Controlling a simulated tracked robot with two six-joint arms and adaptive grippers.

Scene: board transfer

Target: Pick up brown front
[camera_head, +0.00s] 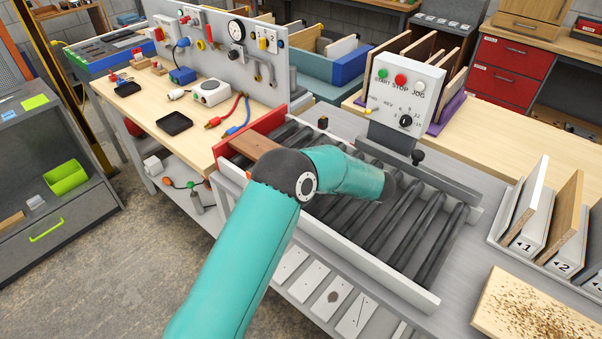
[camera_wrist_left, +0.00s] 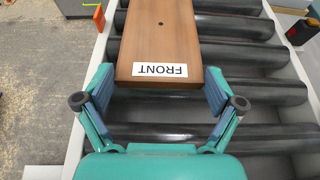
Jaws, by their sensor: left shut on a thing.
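The brown front (camera_wrist_left: 158,38) is a flat wooden board with a white FRONT label at its near end and a small dark hole. It lies over the dark rollers of the conveyor (camera_head: 393,290). In the head view, part of the brown front (camera_head: 254,144) shows beside the red end stop; my teal arm hides the rest. In the left wrist view, my left gripper (camera_wrist_left: 159,82) is shut on the labelled end, one finger against each long side. In the head view its fingers are hidden behind my arm. My right gripper is not in view.
A control box (camera_head: 402,88) with coloured buttons stands behind the rollers. Numbered slots (camera_head: 527,240) with upright boards are at the right, near a speckled board (camera_head: 535,308). A workbench with a tool panel (camera_head: 222,52) is at the back left.

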